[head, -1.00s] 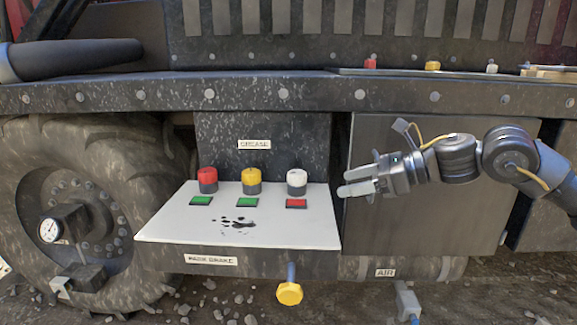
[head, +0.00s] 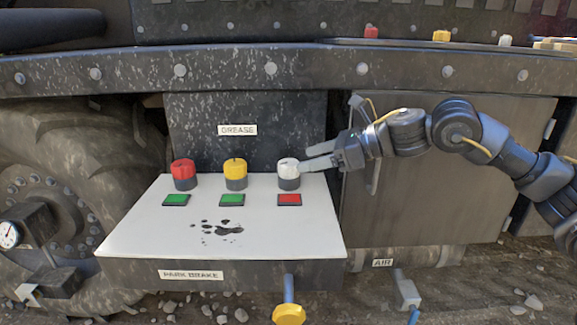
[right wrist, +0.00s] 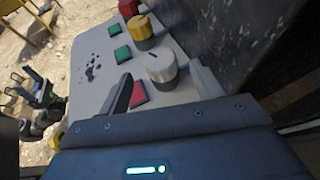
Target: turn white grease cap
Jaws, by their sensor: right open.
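The white grease cap (head: 288,166) sits on a dark base at the right end of a row of caps on the white panel (head: 130,235). A red square (head: 289,199) lies in front of it. It also shows in the right wrist view (right wrist: 160,66), with a dark line on its top. My right gripper (head: 313,157) is open, and its fingertips are right beside the cap, coming from the right. In the right wrist view the cap appears between the two fingers; I cannot tell whether they touch it.
A red cap (head: 184,173) and a yellow cap (head: 235,173) stand to the left, each with a green square in front. The dark GREASE wall (head: 238,105) rises behind. A metal ledge (head: 270,70) runs above. A yellow knob (head: 289,314) hangs below the panel.

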